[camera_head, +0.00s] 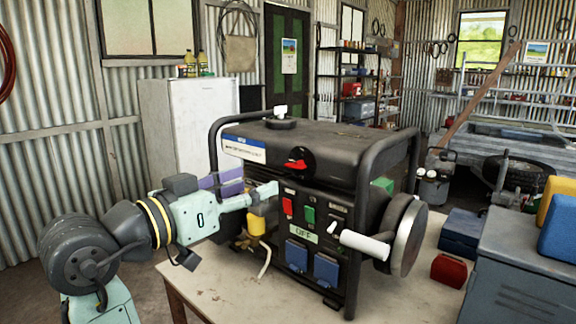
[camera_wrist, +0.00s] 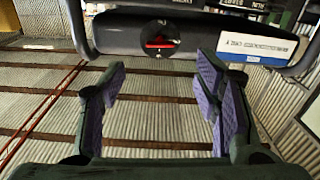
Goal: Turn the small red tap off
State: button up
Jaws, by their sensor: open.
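The small red tap (camera_head: 297,164) sits on a round black plate on the front of the generator's dark tank (camera_head: 345,142). In the wrist view the tap (camera_wrist: 160,43) lies roughly crosswise on its plate, beyond my fingers. My gripper (camera_head: 250,190) is to the left of the tap in the head view, its fingers reaching toward the generator's front. In the wrist view my gripper (camera_wrist: 163,78) has its purple-padded fingers spread wide with nothing between them. The fingers are apart from the tap.
The generator stands on a pale table (camera_head: 220,285). Its front panel has red and green switches (camera_head: 308,214), blue socket covers (camera_head: 297,254) and a white crank handle (camera_head: 364,244) sticking out. The tank's frame bars (camera_head: 360,200) surround it. A red box (camera_head: 449,270) lies to the right.

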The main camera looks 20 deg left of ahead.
jog(key=p+x, duration=0.2)
jog(key=x, duration=0.8)
jog(key=shift+p, duration=0.3)
jog(key=shift+w, duration=0.1)
jog(key=shift+c, duration=0.2)
jog(key=c, duration=1.1)
jog(key=shift+f+m+b, duration=0.2)
jog(key=shift+m+b, duration=0.2)
jog(key=shift+b, duration=0.2)
jog(key=shift+r, duration=0.15)
jog(key=o, duration=1.1)
jog(key=shift+o, duration=0.2)
jog(key=v, duration=1.2)
